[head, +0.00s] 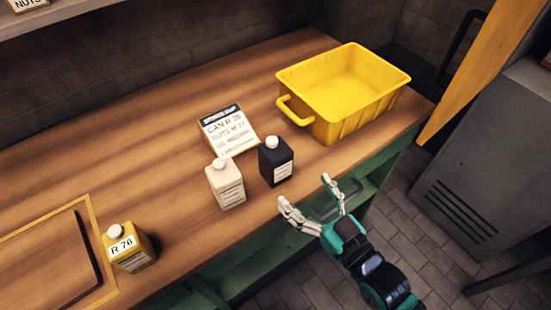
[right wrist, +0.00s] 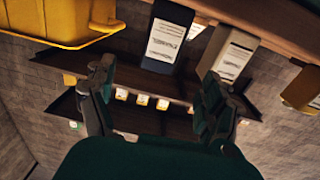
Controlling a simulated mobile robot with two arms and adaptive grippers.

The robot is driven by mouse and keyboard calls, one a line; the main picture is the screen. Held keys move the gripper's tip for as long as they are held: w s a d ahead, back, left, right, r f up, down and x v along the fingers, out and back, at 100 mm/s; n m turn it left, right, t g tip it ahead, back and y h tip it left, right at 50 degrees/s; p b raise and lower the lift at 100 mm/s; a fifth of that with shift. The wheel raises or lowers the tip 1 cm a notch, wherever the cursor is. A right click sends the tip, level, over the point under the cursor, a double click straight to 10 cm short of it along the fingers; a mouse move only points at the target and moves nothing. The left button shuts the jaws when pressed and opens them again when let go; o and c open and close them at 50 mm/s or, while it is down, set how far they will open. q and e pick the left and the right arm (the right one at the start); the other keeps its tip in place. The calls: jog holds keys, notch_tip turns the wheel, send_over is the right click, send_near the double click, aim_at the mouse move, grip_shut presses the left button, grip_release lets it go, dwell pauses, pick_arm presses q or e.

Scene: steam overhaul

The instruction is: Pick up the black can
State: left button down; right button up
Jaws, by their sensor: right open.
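The black can (head: 276,163) stands upright on the wooden bench near its front edge, with a white cap and a pale label. It also shows in the right wrist view (right wrist: 166,42), at the top between the two fingers. My right gripper (head: 308,192) is open and empty, just in front of the black can and apart from it. The right wrist view shows its two fingers spread (right wrist: 155,90). A cream can (head: 226,184) stands just left of the black can and shows too in the right wrist view (right wrist: 235,54). My left gripper is not in view.
A yellow crate (head: 320,128) stands behind and right of the black can. A sign card (head: 228,132) stands behind the cans. A yellow can (head: 129,249) marked R 76 is at the front left, beside a framed board (head: 50,258). A grey cabinet (head: 490,150) stands right.

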aim_at(283, 166)
jog(key=x, duration=0.6)
jog(key=shift+w+a+p, duration=0.15)
jog(key=shift+w+p, duration=0.05)
jog(key=shift+p, duration=0.2)
jog(key=p+x, duration=0.1)
jog(key=x, duration=0.3)
jog(key=shift+a, duration=0.1)
jog(key=shift+w+a+f, duration=0.2)
jog(key=shift+w+a, duration=0.15)
jog(key=shift+w, duration=0.15)
jog(key=c, duration=1.5)
jog(key=shift+r, duration=0.1)
jog(key=shift+c, duration=0.7)
jog(key=shift+r, duration=0.1)
